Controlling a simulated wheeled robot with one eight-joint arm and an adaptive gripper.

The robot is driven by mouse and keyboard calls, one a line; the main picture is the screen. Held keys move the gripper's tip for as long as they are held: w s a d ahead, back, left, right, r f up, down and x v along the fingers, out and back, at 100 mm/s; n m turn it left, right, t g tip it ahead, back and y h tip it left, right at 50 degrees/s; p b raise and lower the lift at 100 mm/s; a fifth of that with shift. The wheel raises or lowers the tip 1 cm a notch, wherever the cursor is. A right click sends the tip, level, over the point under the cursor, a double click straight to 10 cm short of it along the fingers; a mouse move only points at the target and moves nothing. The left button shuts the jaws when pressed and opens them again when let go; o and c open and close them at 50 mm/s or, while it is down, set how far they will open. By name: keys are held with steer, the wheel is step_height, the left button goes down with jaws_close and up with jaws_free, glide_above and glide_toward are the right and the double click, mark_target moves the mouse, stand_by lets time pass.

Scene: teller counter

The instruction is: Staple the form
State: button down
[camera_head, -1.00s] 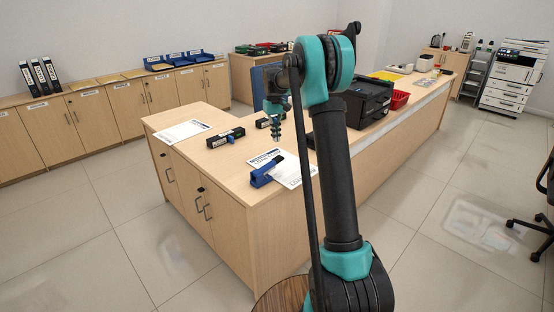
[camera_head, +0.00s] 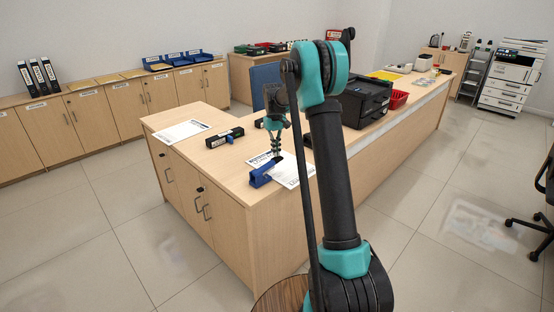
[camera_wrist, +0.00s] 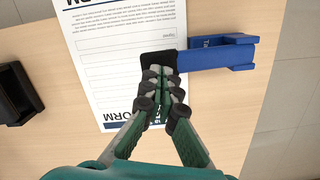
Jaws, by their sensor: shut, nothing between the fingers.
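A blue stapler (camera_head: 262,174) lies near the front edge of the wooden counter, with its black end over a white printed form (camera_head: 290,170). In the wrist view the stapler (camera_wrist: 215,55) reaches in from the right over the form (camera_wrist: 90,60). My gripper (camera_head: 277,153) is shut and empty, with its fingers pointing down at the stapler's black end. In the wrist view my gripper (camera_wrist: 162,75) covers part of that black end and the lower part of the form. I cannot tell whether the fingertips touch the stapler.
Another printed sheet (camera_head: 181,131) and a black stapler-like item (camera_head: 224,138) lie to the left on the counter. A dark object (camera_wrist: 15,95) shows at the left in the wrist view. A black printer (camera_head: 366,103) and a red basket (camera_head: 398,98) stand farther right.

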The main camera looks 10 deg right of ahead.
mark_target(276, 158)
steer(key=shift+f, duration=2.2)
steer(key=shift+w+a+r, duration=0.25)
steer(key=shift+w+r, duration=0.05)
steer(key=shift+w, duration=0.45)
steer(key=shift+w+a+r, duration=0.2)
steer(key=shift+w+r, duration=0.05)
steer(key=shift+w, duration=0.45)
step_height(276, 158, up, 12)
steer(key=w, duration=0.1)
steer(key=shift+a, duration=0.2)
